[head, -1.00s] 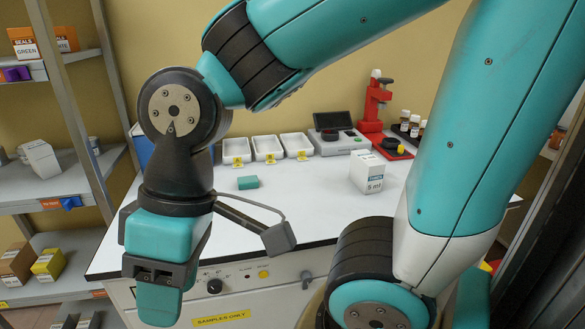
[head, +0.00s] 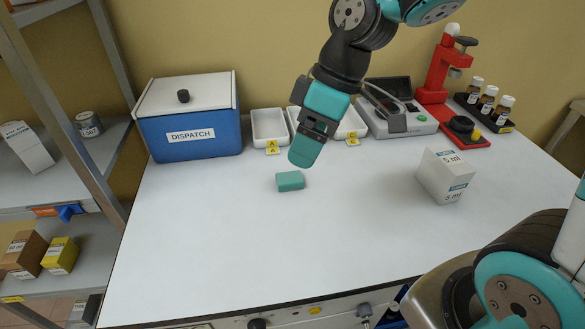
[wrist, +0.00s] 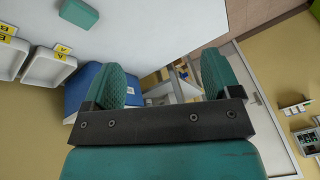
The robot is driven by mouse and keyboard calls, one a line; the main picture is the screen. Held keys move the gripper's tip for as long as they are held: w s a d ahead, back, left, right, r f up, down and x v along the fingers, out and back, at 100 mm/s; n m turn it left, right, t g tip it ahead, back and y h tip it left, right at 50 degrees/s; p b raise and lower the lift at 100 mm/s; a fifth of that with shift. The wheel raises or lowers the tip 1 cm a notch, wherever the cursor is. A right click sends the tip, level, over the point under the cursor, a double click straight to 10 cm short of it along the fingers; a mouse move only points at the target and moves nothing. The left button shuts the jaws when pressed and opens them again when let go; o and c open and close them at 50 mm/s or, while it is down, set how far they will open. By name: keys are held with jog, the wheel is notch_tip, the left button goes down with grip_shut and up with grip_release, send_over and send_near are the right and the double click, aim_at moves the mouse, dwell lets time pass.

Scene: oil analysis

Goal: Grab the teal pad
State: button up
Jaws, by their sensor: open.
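The teal pad (head: 290,181) is a small block lying flat on the white bench top (head: 230,240), in front of the white trays. It also shows in the wrist view (wrist: 79,13), at the upper left. My gripper (head: 306,150) hangs above the bench, a little up and right of the pad in the head view. In the wrist view my gripper (wrist: 165,82) shows its two teal fingers spread wide with nothing between them. The fingers are apart from the pad.
A blue dispatch box (head: 190,125) stands at the back left. White trays (head: 268,128) with yellow tags line the back. A white 5 ml box (head: 445,176) stands at the right. A red stand (head: 447,70) and brown bottles are at the back right. The bench front is clear.

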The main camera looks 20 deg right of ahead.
jog(key=w+d+f+n+p, duration=0.1)
jog(key=w+d+n+p, duration=0.1)
jog(key=w+d, duration=0.45)
jog(key=n+p, duration=0.2)
jog(key=n, duration=0.1)
send_near(290, 177)
jog(key=f+p, duration=0.1)
jog(key=a+f+p, duration=0.1)
jog(key=f+p, duration=0.1)
jog(key=shift+s+t, duration=0.1)
jog(key=shift+t, duration=0.2)
jog(key=shift+s+p+x, duration=0.2)
jog(key=shift+p+x, duration=1.1)
jog(key=shift+x, duration=1.75)
jog(key=shift+w+a, duration=0.1)
jog(key=shift+w, duration=0.05)
jog(key=c, duration=1)
